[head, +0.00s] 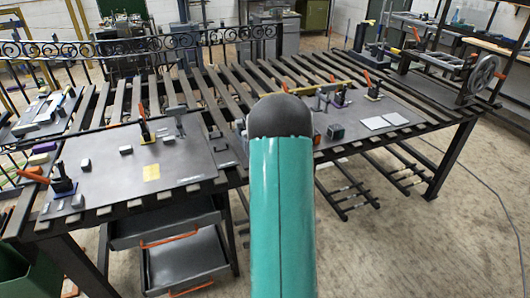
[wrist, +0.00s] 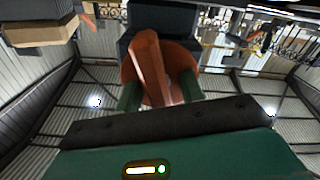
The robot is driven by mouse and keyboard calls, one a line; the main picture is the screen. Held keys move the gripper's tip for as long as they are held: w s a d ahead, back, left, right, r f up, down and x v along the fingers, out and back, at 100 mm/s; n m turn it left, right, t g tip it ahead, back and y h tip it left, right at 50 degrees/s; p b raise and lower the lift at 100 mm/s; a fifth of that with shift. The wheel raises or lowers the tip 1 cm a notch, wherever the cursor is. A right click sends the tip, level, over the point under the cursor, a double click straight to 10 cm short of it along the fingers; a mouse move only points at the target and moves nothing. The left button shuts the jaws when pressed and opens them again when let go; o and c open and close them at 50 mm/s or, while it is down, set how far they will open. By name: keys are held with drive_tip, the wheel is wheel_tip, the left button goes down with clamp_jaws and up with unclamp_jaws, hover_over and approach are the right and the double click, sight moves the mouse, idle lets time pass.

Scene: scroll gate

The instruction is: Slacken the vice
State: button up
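In the wrist view, a rust-orange bar (wrist: 148,60) with a wider rounded orange part around it stands against a dark block (wrist: 170,18). These look like the handle and body of the vice, but only a part shows. My gripper (wrist: 160,92) has its two green fingers on either side of the orange bar. Whether both fingers press on it cannot be told. In the head view my teal arm covers the middle of the bench, hiding my gripper and whatever is in front of it. I cannot make out the vice for sure there.
A slatted bench (head: 210,100) carries a left metal plate (head: 110,180) with small blocks and an orange-handled clamp (head: 145,125). A handwheel (head: 482,78) stands at the right end. Grey drawers (head: 180,255) hang open below.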

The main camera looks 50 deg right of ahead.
drive_tip(key=v, duration=1.4)
drive_tip(key=shift+w, duration=0.1)
drive_tip(key=w+a+r+g+y, duration=0.2)
drive_tip(key=w+a+r+g, duration=0.1)
drive_tip(key=w+a+r, duration=0.7)
drive_tip(key=a+r+g+y, duration=0.3)
drive_tip(key=a, duration=1.2)
drive_tip(key=s+a+r+n+g+y, duration=0.2)
drive_tip(key=s+a+r+g+y, duration=0.1)
drive_tip(key=s+a, duration=1)
drive_tip(key=a+y, duration=0.1)
drive_tip(key=a, duration=0.3)
drive_tip(key=shift+n+g, duration=0.3)
drive_tip(key=shift+g, duration=0.1)
